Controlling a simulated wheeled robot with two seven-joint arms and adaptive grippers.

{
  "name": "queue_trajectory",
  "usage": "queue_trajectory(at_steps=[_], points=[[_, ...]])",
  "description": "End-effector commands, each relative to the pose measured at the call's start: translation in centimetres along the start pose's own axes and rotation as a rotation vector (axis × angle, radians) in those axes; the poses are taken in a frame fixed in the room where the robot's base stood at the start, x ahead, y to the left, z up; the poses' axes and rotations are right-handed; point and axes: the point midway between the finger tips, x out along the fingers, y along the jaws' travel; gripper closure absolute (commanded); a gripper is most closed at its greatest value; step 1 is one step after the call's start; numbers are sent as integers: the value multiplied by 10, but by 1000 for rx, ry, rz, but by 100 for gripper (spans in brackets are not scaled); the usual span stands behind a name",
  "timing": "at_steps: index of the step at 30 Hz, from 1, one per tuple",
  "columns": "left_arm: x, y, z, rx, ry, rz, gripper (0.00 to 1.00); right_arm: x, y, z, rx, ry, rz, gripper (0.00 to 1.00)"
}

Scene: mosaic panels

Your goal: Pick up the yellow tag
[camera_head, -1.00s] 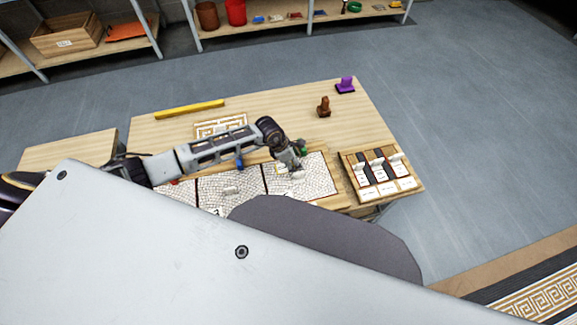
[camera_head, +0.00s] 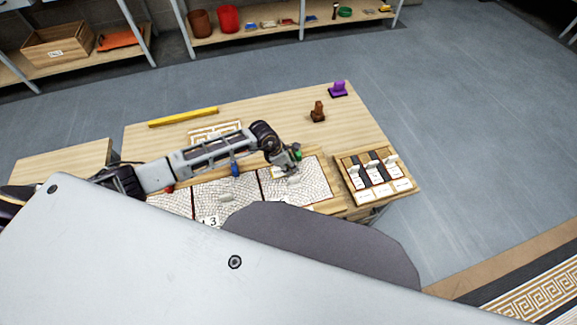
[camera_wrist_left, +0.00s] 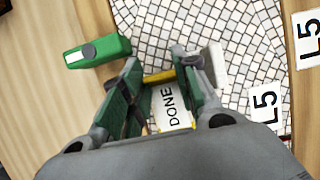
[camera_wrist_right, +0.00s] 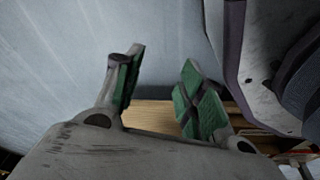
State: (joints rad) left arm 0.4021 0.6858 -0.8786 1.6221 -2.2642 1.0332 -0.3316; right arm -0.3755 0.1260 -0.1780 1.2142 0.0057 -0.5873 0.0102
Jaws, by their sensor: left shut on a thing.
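The yellow tag (camera_wrist_left: 170,108) is a white card marked DONE with yellow edges. In the left wrist view it sits between the green pads of my left gripper (camera_wrist_left: 161,72), which is shut on it over a pale mosaic panel (camera_wrist_left: 165,22). In the head view my left gripper (camera_head: 287,163) is low over the rightmost mosaic panel (camera_head: 308,182), and the tag is too small to make out clearly. My right gripper (camera_wrist_right: 162,60) is open and empty in the right wrist view.
A green block (camera_wrist_left: 98,50) lies on the wood beside the panel. White L5 labels (camera_wrist_left: 265,105) lie close by. A wooden tray of cards (camera_head: 352,162) is at the table's right. A brown stamp (camera_head: 318,112), purple stamp (camera_head: 338,90) and yellow bar (camera_head: 184,117) stand farther back.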

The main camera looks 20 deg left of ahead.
Motion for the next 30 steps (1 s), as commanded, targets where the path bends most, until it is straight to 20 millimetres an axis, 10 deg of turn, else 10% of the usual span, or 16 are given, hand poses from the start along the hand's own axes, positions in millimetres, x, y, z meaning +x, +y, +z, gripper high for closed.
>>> queue_trajectory(at_steps=[18,30], points=[[-75,0,31,1,0,1,80,12,-4,29,8,-2,-4,60],[-84,0,35,0,0,0,80,12,0,26,6,1,1,60]])
